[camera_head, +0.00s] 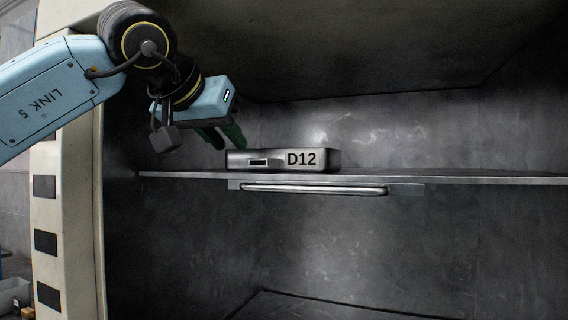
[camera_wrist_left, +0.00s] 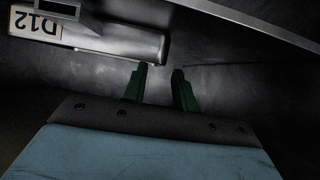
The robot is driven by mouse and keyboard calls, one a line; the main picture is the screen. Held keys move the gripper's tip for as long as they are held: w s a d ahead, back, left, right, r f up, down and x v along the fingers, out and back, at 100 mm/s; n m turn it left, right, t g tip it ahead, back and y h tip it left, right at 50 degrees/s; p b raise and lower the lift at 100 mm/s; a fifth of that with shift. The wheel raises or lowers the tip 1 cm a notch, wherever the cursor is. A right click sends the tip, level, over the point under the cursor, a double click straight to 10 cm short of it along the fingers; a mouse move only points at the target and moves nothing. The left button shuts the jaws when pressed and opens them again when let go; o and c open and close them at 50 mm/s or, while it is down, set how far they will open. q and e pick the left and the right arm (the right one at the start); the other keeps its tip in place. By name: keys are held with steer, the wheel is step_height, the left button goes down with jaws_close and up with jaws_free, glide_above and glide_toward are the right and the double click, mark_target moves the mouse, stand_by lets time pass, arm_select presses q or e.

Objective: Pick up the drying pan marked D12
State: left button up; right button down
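The drying pan marked D12 (camera_head: 281,160) is a shallow grey metal pan with a dark-lettered D12 label and a small handle or slot on its front. It rests level on a shelf in the head view. In the left wrist view the pan (camera_wrist_left: 120,39) is at the upper left, with its label upside down. My left gripper (camera_head: 226,137) is above and near the pan's left end. Its two green fingers (camera_wrist_left: 162,76) are spread with a gap between them and nothing in it. Whether a finger touches the pan is hard to tell. My right gripper is not in view.
The metal shelf (camera_head: 450,180) runs across a dark metal cabinet, with a bar handle (camera_head: 315,189) below the pan. The cabinet's pale side frame (camera_head: 75,230) stands at the left. The shelf right of the pan is clear, and the ceiling is above my arm.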

arm_select(q)
steer(key=p+x, duration=0.1)
steer(key=x, duration=0.3)
steer(key=shift+w+f, duration=0.15)
steer(key=shift+w, duration=0.1)
jaws_close()
